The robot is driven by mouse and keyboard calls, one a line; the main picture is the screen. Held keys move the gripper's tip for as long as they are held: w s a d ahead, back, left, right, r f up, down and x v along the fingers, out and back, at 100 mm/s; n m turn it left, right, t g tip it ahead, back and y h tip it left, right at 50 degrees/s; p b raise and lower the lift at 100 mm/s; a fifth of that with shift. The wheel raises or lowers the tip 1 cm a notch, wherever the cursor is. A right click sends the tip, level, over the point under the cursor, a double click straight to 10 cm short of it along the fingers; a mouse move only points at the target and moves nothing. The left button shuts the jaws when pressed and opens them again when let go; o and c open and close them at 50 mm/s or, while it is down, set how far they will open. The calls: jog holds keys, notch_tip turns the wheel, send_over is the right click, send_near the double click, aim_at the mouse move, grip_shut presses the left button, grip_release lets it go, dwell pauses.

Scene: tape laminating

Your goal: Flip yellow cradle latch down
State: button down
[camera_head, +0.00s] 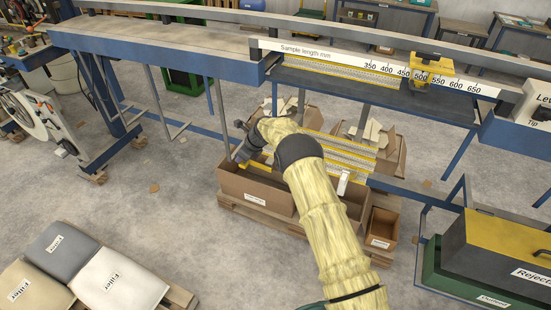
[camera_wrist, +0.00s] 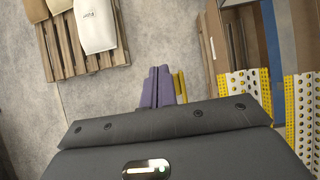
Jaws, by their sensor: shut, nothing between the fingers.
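The cradle (camera_head: 345,152), with yellow perforated faces, sits low under the blue beam. Its perforated yellow and white sides also show at the right of the wrist view (camera_wrist: 299,105). A yellow bar at its left end (camera_head: 256,171), which looks like the latch, shows just below my gripper; whether it is up or down I cannot tell. In the wrist view a narrow yellow piece (camera_wrist: 180,87) stands right beside the fingers. My gripper (camera_head: 239,153) is shut and empty, its two purple-grey fingers together (camera_wrist: 164,84). Contact with the yellow piece cannot be made out.
Cardboard boxes (camera_head: 257,190) stand on a pallet beneath the cradle. The blue beam (camera_head: 160,60) and a sample-length ruler (camera_head: 380,67) with a yellow slider (camera_head: 432,72) run above. Filler sacks (camera_head: 119,278) lie front left; a dark yellow-topped bin (camera_head: 505,250) stands right. Open floor lies left.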

jog(key=shift+s+f, duration=0.1)
jog(key=shift+f, duration=0.05)
jog(key=r+p, duration=0.3)
jog(key=r, duration=0.1)
jog(key=shift+d+r, duration=0.2)
jog(key=shift+a+r+b, duration=0.15)
jog(key=shift+r+b, duration=0.2)
jog(key=w+a+r, duration=0.1)
jog(key=a+r, duration=0.1)
jog(key=r, duration=0.7)
jog(key=a+r+p, duration=0.1)
jog(key=r, duration=0.8)
jog(key=shift+w+a+r, duration=0.3)
jog(key=shift+w+a, duration=0.1)
